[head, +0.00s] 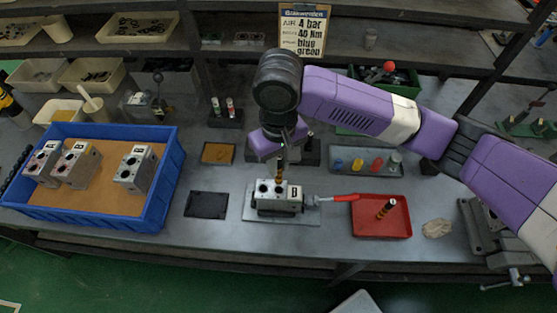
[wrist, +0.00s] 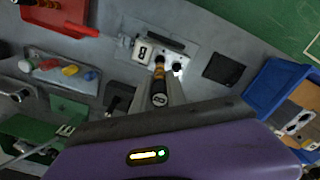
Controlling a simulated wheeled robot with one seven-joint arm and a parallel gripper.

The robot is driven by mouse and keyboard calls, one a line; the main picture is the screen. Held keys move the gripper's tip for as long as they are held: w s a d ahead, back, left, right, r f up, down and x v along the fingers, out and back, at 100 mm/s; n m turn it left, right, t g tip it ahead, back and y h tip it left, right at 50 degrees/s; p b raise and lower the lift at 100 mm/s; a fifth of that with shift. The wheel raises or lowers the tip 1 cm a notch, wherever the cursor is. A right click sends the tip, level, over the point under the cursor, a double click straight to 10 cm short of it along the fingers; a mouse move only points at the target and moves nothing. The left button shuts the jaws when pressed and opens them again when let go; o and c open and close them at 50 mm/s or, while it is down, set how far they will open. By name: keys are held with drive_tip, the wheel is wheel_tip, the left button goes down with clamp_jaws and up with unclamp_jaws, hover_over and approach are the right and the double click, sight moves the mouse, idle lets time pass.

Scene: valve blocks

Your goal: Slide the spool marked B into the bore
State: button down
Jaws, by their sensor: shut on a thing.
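My gripper (head: 283,158) is shut on a dark and brass spool (head: 281,173) and holds it about upright. The spool also shows in the wrist view (wrist: 159,76), with a light mark on its dark end that I cannot read surely. The grey valve block (head: 277,206) stands on a plate below my gripper. The block shows in the wrist view (wrist: 178,49) with a lettered white label and two bores in its top. The spool's lower end is at the bore nearer the label; I cannot tell whether it is just above or inside. A second spool (head: 386,208) stands in the red tray.
The red tray (head: 366,229) is right of the block, with a red-handled tool (head: 340,198) between. A blue crate (head: 85,216) with several blocks is at left. A black pad (head: 206,205) lies left of the plate. Coloured pegs (head: 357,165) stand on a tray behind.

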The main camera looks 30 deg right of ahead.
sight(279, 172)
drive_tip(key=shift+f+b, duration=0.75)
drive_tip(key=shift+f, duration=0.85)
drive_tip(key=shift+p, duration=0.8)
idle(0.4)
drive_tip(key=shift+f+b, duration=1.95)
drive_tip(key=shift+f, duration=1.2)
drive_tip(key=c, duration=1.3)
unclamp_jaws()
drive_tip(key=shift+o, duration=0.2)
drive_tip(key=shift+r, duration=3.9)
